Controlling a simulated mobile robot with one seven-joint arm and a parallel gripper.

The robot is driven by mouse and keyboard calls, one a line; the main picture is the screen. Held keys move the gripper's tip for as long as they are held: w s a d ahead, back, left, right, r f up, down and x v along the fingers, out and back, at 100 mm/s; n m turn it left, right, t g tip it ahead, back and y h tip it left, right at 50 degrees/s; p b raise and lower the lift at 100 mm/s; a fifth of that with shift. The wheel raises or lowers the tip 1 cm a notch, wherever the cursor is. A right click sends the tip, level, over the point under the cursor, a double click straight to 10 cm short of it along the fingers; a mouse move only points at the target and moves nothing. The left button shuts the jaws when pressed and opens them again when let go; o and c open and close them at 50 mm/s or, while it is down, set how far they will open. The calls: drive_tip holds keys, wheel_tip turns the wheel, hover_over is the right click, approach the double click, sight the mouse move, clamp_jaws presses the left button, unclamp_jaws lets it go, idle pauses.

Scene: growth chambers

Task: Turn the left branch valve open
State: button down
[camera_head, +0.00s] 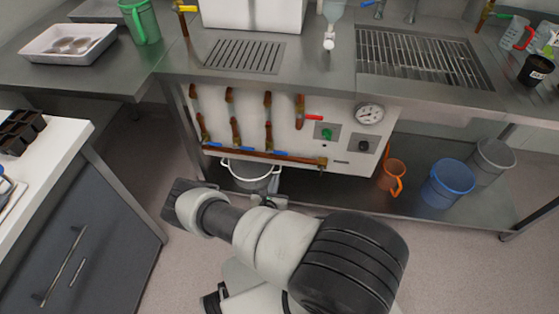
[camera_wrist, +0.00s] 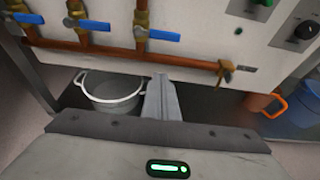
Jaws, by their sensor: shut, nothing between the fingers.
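The left branch valve has a blue lever (camera_wrist: 27,18) at the upper left of the wrist view, on a brass body. In the head view its blue lever (camera_head: 213,145) lies about level, across its upright copper pipe. The middle blue lever (camera_wrist: 87,24) and right blue lever (camera_wrist: 157,34) look level too. My gripper (camera_wrist: 162,85) is shut and empty. Its fingers point toward the panel, appearing below the horizontal copper pipe (camera_wrist: 185,62) and right of the left valve. I see no contact with the lever. In the head view I cannot make the fingertips out clearly.
A white pot (camera_wrist: 110,92) stands under the panel, left of my fingers. An orange jug (camera_head: 391,175) and a blue bucket (camera_head: 448,182) are on the lower shelf. A red lever (camera_head: 313,117) and gauge (camera_head: 369,114) are on the panel. A cabinet (camera_head: 80,235) stands left.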

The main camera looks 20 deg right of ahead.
sight(277, 153)
drive_tip(key=b+x, duration=0.3)
drive_tip(key=x, duration=0.6)
drive_tip(key=r, duration=0.2)
drive_tip(key=r+p, duration=0.1)
drive_tip(key=shift+w+d+r, duration=0.25)
drive_tip(key=shift+w+r, duration=0.1)
drive_tip(key=shift+a+b, duration=0.15)
drive_tip(key=shift+b, duration=0.2)
